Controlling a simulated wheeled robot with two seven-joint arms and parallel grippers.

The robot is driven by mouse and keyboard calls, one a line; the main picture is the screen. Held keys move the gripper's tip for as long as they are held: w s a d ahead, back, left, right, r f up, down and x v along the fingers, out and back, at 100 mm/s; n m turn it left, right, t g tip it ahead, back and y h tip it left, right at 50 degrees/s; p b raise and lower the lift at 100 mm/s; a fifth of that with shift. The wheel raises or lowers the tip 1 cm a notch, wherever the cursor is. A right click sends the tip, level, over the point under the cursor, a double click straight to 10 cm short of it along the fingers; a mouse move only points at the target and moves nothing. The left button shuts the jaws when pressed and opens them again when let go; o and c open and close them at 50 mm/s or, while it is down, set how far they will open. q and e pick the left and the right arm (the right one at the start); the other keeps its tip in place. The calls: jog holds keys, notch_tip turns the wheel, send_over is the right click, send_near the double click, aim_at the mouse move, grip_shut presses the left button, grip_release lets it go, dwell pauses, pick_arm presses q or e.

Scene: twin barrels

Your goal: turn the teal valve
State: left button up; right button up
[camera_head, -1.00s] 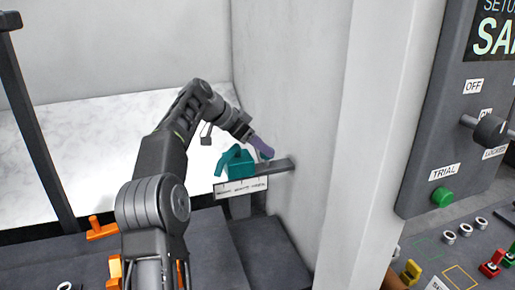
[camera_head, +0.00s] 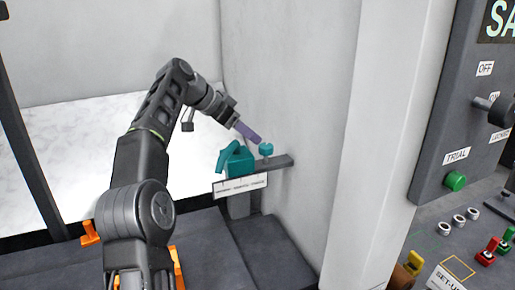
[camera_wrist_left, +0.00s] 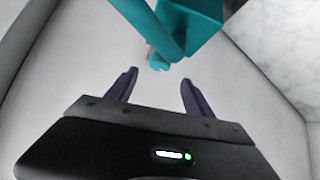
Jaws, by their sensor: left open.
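The teal valve (camera_head: 238,160) sits on a grey bracket against the wall, with a slanted handle on its left and a small teal knob (camera_head: 266,149) on its right. In the left wrist view the teal valve (camera_wrist_left: 192,20) fills the top, with its bar reaching down toward the space ahead of my fingers. My left gripper (camera_head: 259,141) is just above the small knob in the head view, touching or nearly so; I cannot tell which. In the wrist view its two purple fingers (camera_wrist_left: 158,88) stand apart with nothing between them. My right gripper is not in view.
A white label with a scale (camera_head: 240,186) is on the bracket's front. A pale wall (camera_head: 310,110) stands right beside the valve. A control panel (camera_head: 460,110) with a green button (camera_head: 455,181) is at the right. Orange parts (camera_head: 90,232) are low at the left.

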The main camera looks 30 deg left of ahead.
aim_at(265, 146)
pick_arm(q)
jog(key=shift+s+r, duration=0.1)
jog(key=shift+r, duration=0.05)
jog(key=shift+p+x, duration=0.4)
jog(key=shift+x, duration=3.6)
